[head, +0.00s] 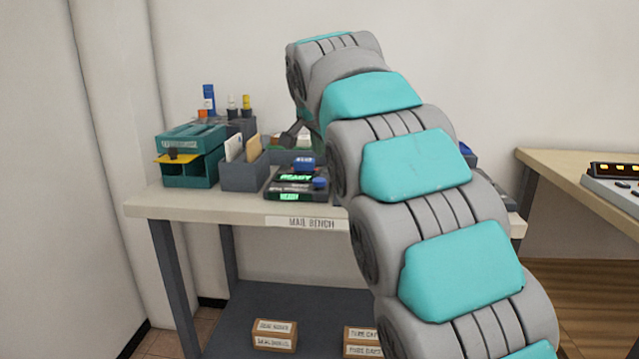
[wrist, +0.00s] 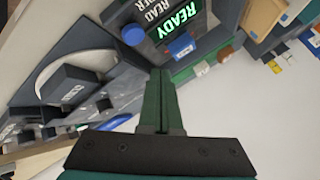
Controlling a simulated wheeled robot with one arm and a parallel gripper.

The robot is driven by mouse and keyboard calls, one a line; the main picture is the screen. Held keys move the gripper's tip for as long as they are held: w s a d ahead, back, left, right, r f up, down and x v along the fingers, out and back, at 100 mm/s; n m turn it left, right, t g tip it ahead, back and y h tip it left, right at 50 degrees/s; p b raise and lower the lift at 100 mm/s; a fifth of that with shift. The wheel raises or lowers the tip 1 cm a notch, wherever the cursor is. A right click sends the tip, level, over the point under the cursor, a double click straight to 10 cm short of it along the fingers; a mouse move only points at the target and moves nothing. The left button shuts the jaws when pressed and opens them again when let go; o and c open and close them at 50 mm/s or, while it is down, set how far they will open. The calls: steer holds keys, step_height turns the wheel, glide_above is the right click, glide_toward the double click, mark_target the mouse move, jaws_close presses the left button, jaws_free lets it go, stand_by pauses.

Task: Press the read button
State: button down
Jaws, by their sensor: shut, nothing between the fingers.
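A dark device (head: 290,195) with green lit READY text stands on the mail bench. In the wrist view its READY screen (wrist: 180,20) is at the top, with white lettering beginning READ beside it. A round blue button (head: 320,183) sits on its right side; it also shows in the wrist view (wrist: 133,35) near that lettering. A separate blue block (head: 303,163) is at the device's back edge. My gripper (wrist: 158,72) is shut and empty, with its tips apart from the button in the picture. In the head view my arm hides most of the gripper.
The mail bench (head: 165,205) holds a teal holder (head: 190,170) and a grey letter bin (head: 243,172) left of the device. My arm covers the bench's right part. A wooden table (head: 560,170) stands at the right.

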mark_target(318, 182)
steer(key=shift+f+b, duration=1.05)
steer(key=shift+f, duration=1.05)
steer(key=shift+f, duration=0.2)
steer(key=shift+f+b, duration=0.25)
steer(key=shift+b, duration=0.05)
steer(key=shift+f+b, duration=0.35)
steer(key=shift+f, duration=0.15)
stand_by(1.2)
steer(key=shift+r, duration=0.1)
steer(key=shift+r+p, duration=0.5)
steer(key=shift+r, duration=0.35)
steer(key=shift+r, duration=0.1)
steer(key=shift+r+p, duration=1.55)
steer(key=shift+r, duration=0.9)
